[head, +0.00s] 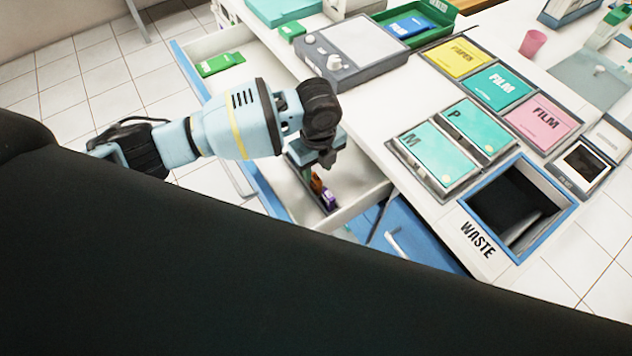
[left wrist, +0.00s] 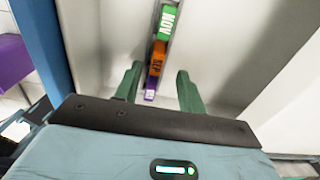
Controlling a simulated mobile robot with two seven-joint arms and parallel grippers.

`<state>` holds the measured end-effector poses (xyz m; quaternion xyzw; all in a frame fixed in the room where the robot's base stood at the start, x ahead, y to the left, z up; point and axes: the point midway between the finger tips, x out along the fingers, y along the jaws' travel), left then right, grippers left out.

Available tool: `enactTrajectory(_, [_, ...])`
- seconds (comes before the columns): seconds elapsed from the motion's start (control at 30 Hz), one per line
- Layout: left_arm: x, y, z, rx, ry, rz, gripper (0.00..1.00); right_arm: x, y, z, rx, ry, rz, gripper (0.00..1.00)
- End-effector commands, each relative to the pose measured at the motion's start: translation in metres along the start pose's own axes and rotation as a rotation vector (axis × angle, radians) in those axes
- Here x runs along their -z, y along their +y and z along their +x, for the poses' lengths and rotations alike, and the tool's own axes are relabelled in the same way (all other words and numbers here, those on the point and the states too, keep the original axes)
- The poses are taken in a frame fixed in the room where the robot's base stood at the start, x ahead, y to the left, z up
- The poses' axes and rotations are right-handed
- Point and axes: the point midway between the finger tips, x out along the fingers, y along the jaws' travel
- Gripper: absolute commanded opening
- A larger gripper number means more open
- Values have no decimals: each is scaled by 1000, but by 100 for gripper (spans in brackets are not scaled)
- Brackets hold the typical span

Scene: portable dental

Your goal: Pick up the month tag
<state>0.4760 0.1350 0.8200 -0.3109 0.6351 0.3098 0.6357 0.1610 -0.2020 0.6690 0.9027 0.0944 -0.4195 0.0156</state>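Month tags stand in a row in a narrow holder (head: 293,178) inside an open drawer. In the left wrist view they are a green tag reading NOV (left wrist: 168,22), an orange tag that seems to read SEP (left wrist: 156,60) and a purple tag (left wrist: 150,94). The head view shows the orange tag (head: 316,183) and purple tag (head: 329,198) just below my left gripper (head: 314,166). In the wrist view its two green fingers (left wrist: 160,72) are apart, on either side of the row near the orange tag. Nothing is clearly held. My right gripper is out of view.
A green packet (head: 220,64) lies farther back in the drawer. The counter holds a grey device (head: 350,45), film trays (head: 498,86) and a waste opening (head: 515,205).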

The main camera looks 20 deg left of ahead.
Motion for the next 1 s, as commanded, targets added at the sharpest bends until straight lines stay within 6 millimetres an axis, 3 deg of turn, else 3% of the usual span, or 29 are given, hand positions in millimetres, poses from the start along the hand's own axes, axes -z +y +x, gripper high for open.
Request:
enactTrajectory(0.3, [1,5,43,-4,1,1,40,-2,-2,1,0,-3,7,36])
enactTrajectory(0.63, [0,5,48,-1,-1,1,40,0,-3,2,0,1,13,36])
enactTrajectory(0.93, [0,5,48,-2,-1,1,2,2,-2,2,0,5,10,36])
enactTrajectory(1.0, [0,5,48,-2,-1,1,0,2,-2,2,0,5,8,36])
